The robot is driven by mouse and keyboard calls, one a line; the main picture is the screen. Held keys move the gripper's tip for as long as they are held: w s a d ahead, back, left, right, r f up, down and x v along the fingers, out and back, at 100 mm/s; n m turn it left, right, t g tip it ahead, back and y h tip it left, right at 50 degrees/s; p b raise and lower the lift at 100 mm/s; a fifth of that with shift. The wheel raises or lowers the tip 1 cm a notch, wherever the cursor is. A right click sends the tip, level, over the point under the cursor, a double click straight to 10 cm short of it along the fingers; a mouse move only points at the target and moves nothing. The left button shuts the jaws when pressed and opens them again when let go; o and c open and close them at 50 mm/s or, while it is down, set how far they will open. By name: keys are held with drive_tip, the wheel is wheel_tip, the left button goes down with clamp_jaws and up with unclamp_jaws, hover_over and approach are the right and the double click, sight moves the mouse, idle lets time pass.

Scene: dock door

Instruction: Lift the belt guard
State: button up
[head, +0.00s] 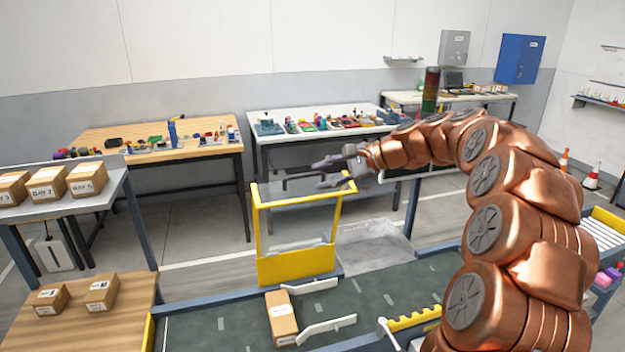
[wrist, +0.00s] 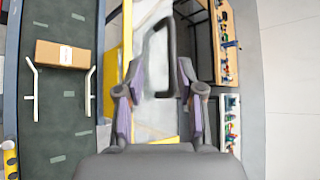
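My gripper (head: 321,174) is at the height of the guard's top. In the wrist view its two fingers (wrist: 157,72) are apart, with the handle's long bar showing between them. I cannot tell whether either finger touches the bar.
A carton (head: 281,316) lies on the belt (head: 385,300) between white guide rails (head: 326,329). Workbenches (head: 160,140) with small items stand behind. A grey table (head: 70,185) with cartons is at left.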

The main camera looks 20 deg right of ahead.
drive_tip(key=v, duration=0.7)
drive_tip(key=shift+c, duration=0.3)
